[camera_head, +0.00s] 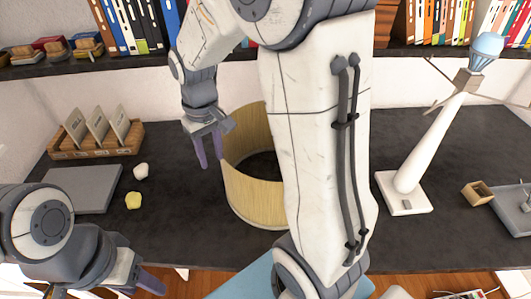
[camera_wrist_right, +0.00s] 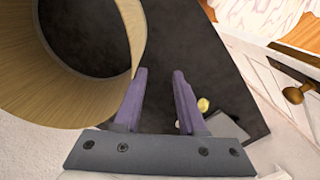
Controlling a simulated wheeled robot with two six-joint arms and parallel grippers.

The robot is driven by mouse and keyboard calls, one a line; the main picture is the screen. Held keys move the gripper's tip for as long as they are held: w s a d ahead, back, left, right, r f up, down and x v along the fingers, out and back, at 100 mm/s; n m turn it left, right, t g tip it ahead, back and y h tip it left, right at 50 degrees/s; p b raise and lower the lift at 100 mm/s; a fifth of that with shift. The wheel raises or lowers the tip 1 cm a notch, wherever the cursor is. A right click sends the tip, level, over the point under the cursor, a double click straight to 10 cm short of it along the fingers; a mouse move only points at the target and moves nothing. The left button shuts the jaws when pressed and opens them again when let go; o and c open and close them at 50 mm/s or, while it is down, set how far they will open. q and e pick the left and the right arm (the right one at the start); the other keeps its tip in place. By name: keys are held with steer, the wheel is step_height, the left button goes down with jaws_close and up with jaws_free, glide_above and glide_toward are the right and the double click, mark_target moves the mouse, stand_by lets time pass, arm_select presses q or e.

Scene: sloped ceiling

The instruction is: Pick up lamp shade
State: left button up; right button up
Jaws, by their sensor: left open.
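The lamp shade (camera_head: 255,195) is a wide, pale yellow, open-ended cylinder standing on the dark desk. My right arm hides its right part in the head view. It fills the upper left of the right wrist view (camera_wrist_right: 125,45). My right gripper (camera_head: 211,163) is just left of the shade's wall, fingers pointing down. In the right wrist view its two purple fingers (camera_wrist_right: 160,72) are apart with nothing held between them; the left one is close to the shade's rim, and contact is unclear. My left gripper (camera_head: 150,283) is open at the lower left, off the desk's front edge.
A white lamp base (camera_head: 405,200) with a bulb stands at the right. A grey laptop-like slab (camera_head: 85,188), crumpled paper balls (camera_head: 133,200) and a wooden card holder (camera_head: 95,145) lie left. A small wooden box (camera_head: 477,193) is far right. Bookshelves line the back.

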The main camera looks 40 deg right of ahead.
steer(key=shift+m, duration=0.5)
steer(key=d, duration=0.1)
steer(key=w+d+f, duration=0.1)
steer(key=d, duration=0.1)
steer(key=w+d, duration=0.1)
steer(key=shift+d+f, duration=0.2)
steer(key=shift+f, duration=0.05)
step_height(320, 180, down, 10)
steer(key=p, duration=0.2)
steer(key=shift+w+a, duration=0.1)
jaws_close()
stand_by(0.6)
